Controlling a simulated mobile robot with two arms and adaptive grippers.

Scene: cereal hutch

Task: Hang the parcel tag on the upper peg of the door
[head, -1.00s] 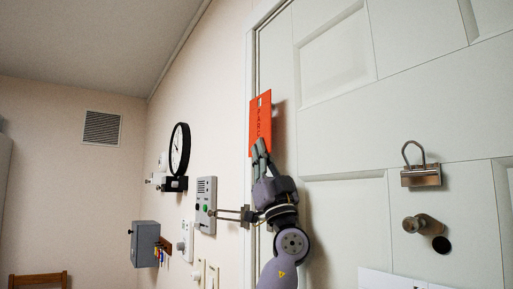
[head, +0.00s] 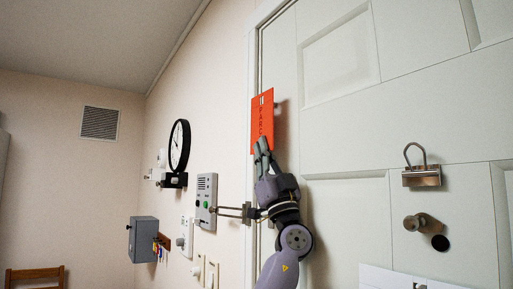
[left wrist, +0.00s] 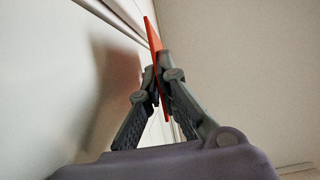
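The orange-red parcel tag (head: 262,122) is upright in front of the upper left part of the white door (head: 350,125), with a small pale slot near its top. My left gripper (head: 262,147) is shut on its lower end. In the left wrist view, the tag (left wrist: 154,45) stands edge-on between the closed fingertips (left wrist: 157,80), beside the pale door surface and its shadow. My right gripper is not in view.
A padlock-like metal piece (head: 421,177) and a round metal stub (head: 423,223) are on the door at right. Left of the door frame, the wall carries an intercom panel (head: 206,200), a black clock (head: 179,147) and a grey box (head: 142,237).

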